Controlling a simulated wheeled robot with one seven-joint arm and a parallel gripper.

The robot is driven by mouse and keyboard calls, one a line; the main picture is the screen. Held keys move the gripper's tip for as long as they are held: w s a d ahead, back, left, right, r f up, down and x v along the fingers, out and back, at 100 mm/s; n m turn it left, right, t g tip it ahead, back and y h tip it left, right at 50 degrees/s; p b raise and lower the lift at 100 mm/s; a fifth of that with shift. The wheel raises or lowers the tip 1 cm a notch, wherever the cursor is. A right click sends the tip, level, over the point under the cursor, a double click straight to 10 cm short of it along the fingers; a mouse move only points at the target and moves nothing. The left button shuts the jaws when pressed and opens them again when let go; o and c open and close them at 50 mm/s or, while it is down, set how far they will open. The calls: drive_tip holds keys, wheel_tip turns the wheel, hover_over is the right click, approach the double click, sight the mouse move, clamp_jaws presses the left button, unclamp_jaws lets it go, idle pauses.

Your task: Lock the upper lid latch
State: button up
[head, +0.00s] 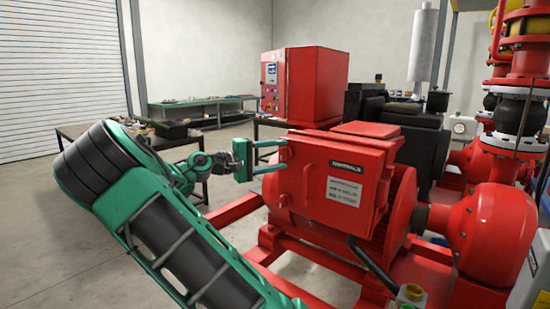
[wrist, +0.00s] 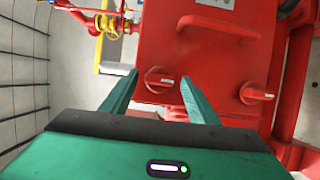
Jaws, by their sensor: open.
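The red terminal box (head: 338,180) sits on top of the motor, with its lid shut as far as I can see. The upper lid latch (wrist: 158,80) is a round red knob with a pale pointer mark, which points right in the wrist view. My gripper (head: 270,156) is open at the box's left side, its two green fingers pointing at the box. In the wrist view my gripper (wrist: 160,86) has one fingertip on each side of the upper latch. I cannot tell whether they touch it. The lower latch (wrist: 258,93) looks similar and sits farther right.
A red handle (wrist: 218,27) stands out from the box face. A red pump casing (head: 497,225) and pipework (head: 518,120) stand to the right. A red control cabinet (head: 305,83) and a dark bench (head: 170,140) are behind. The floor at the left is open.

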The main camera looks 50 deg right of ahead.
drive_tip(key=c, duration=1.1)
drive_tip(key=shift+o, duration=0.2)
drive_tip(key=shift+w, duration=0.1)
